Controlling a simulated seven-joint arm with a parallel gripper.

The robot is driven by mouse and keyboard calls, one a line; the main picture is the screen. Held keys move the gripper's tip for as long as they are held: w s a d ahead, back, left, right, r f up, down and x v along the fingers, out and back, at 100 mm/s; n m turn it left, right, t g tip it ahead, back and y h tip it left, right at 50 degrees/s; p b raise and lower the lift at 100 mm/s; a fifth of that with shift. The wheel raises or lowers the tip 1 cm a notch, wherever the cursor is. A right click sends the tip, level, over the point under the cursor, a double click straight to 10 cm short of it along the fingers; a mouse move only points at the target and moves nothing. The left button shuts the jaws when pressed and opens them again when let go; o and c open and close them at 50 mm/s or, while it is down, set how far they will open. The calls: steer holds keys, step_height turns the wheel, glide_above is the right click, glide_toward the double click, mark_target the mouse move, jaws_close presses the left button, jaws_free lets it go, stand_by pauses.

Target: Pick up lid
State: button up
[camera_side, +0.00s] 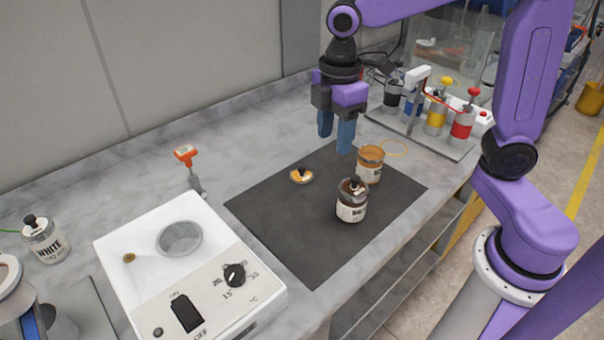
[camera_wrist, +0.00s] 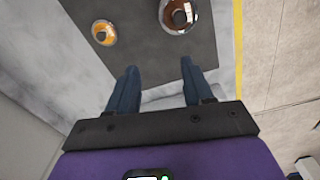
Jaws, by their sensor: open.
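The lid (camera_side: 301,175) is a small round orange disc with a black knob, lying on the dark mat (camera_side: 270,215). It also shows at the upper left of the wrist view (camera_wrist: 103,33). An open-topped jar with orange contents (camera_side: 369,167) stands on the mat to its right. My gripper (camera_side: 336,138) is open and empty, pointing down above the mat's far part, apart from the lid. Its blue fingers also show in the wrist view (camera_wrist: 158,70).
A white heater box (camera_side: 190,260) with a knob and switch stands at the front left. A WHITE jar (camera_side: 44,240) is at far left. An orange-handled tool (camera_side: 187,160) lies behind the heater. A rack of coloured bottles (camera_side: 435,115) stands at the back right.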

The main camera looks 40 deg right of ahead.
steer(key=n, duration=0.2)
glide_above(302, 167)
steer(key=f, duration=1.1)
steer(key=shift+w+d+f, duration=0.1)
steer(key=shift+w+f, duration=0.15)
steer(key=shift+s+f, duration=0.15)
steer(key=shift+f, duration=1.2)
steer(key=shift+s+f, duration=0.1)
steer(key=shift+f, duration=1.2)
jaws_close()
